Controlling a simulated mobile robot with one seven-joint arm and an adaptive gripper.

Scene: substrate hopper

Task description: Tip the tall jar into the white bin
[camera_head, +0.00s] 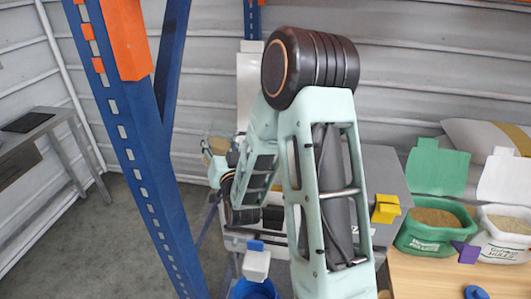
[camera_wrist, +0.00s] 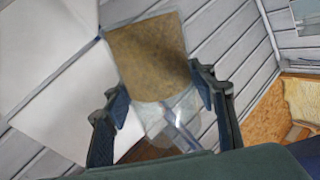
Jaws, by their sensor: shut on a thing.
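The tall jar (camera_wrist: 172,118) is clear, with brown grainy material (camera_wrist: 150,57) in its far part, at the top of the wrist view. My gripper (camera_wrist: 160,98) is shut on the jar, with a dark finger on each side. The jar looks tilted in the wrist view. In the head view the jar (camera_head: 213,146) is small and partly hidden, at the end of my arm beyond the blue post. I cannot identify the white bin for certain. Large white panels (camera_wrist: 65,95) fill the left of the wrist view, and a white body shows partly behind my arm in the head view.
A blue rack post (camera_head: 125,130) stands close on the left. A grey box with a yellow piece (camera_head: 386,208) is right of my arm. A green bag (camera_head: 425,238) and a white bag (camera_head: 505,245) stand on a wooden table. A blue bucket (camera_head: 254,290) is below. Open floor lies left.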

